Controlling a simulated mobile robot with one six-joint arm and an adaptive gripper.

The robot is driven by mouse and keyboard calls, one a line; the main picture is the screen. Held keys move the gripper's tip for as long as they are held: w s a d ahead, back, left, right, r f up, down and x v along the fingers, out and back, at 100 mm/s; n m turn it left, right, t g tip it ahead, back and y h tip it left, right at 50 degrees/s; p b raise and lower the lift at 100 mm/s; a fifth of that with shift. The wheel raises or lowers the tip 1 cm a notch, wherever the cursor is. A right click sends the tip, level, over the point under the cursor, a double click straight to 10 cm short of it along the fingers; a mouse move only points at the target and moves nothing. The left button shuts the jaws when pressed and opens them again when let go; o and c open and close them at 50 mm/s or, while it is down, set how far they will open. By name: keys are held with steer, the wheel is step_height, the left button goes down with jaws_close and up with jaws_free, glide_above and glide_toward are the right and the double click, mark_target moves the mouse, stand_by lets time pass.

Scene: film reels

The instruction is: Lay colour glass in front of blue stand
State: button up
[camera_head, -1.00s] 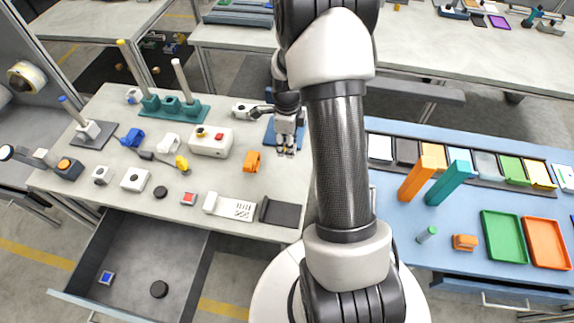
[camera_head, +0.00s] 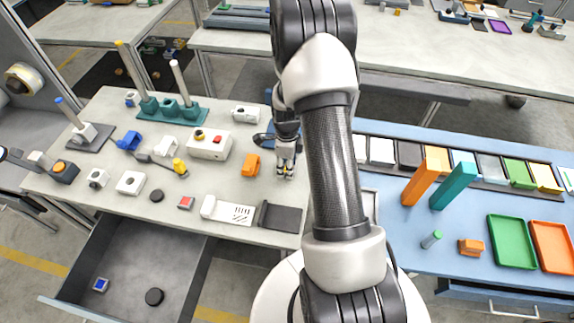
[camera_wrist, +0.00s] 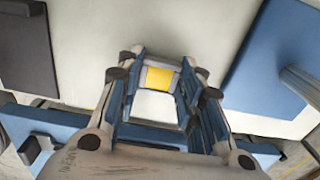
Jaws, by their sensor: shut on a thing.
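My gripper (camera_head: 285,174) hangs low over the pale bench, just in front of the blue stand (camera_head: 269,136), which is partly hidden behind my arm. In the wrist view my gripper (camera_wrist: 158,105) is shut on a small flat piece, the colour glass (camera_wrist: 159,79), with a yellow part and a pale part between the fingers. The blue stand (camera_wrist: 262,55) shows at the right of the wrist view, apart from the held piece. I cannot tell whether the glass touches the bench.
An orange block (camera_head: 251,165) stands left of my gripper. A dark tray (camera_head: 280,217) and a white slotted piece (camera_head: 227,211) lie near the front edge. An open drawer (camera_head: 125,262) is below. Bare bench lies between the gripper and the dark tray.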

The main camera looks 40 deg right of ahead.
steer(key=shift+f, duration=0.25)
steer(key=o, duration=0.9)
steer(key=shift+r, duration=0.1)
steer(key=a+r+n+t+p, duration=0.1)
steer(key=a+r+n+p, duration=0.15)
steer(key=r, duration=0.95)
steer(key=a+r+n+p, duration=0.1)
steer(key=a+r+n, duration=0.3)
steer(key=r, duration=0.8)
steer(key=s+a+r+n+t, duration=0.1)
steer(key=s+a+r+n, duration=0.3)
steer(key=s+n, duration=0.2)
steer(key=s+a+r+n+t, duration=0.1)
steer(key=s+a+r+n, duration=0.4)
steer(key=s+n, duration=0.2)
steer(key=s+a+r+n+t, duration=0.1)
steer(key=s+a+r+n, duration=0.3)
steer(key=n, duration=0.4)
steer(key=shift+s+a+r+t, duration=0.15)
steer(key=shift+s+a+r, duration=0.1)
steer(key=shift+s, duration=0.4)
steer(key=shift+s+a+r+t, duration=0.15)
steer(key=shift+s+a, duration=0.1)
steer(key=shift+s, duration=0.4)
